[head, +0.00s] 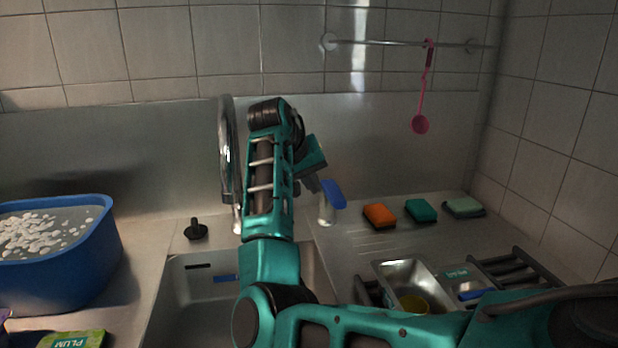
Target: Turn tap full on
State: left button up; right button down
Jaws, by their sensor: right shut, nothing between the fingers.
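The tap (228,150) is a tall, curved metal pipe behind the sink (190,315), left of centre. Its lever is not clearly visible, and my right arm hides the area just right of the pipe. I cannot tell whether water runs from it. My right arm comes in from the lower right, rises in front of the sink and bends over at the top. My right gripper (311,183) points down to the right of the tap, shut and empty, partly hidden by the arm. My left gripper is out of view.
A clear bottle with a blue top (333,194) stands close by my right gripper. Orange (379,215), teal (421,210) and pale green (462,207) sponges lie to the right. A blue tub (85,270) stands left, a black plug (196,230) behind the sink.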

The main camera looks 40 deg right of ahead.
aim_at(333, 193)
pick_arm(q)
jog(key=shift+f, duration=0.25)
pick_arm(e)
jog(key=x, duration=0.5)
jog(key=shift+d+f, duration=0.25)
jog(key=shift+f, duration=0.05)
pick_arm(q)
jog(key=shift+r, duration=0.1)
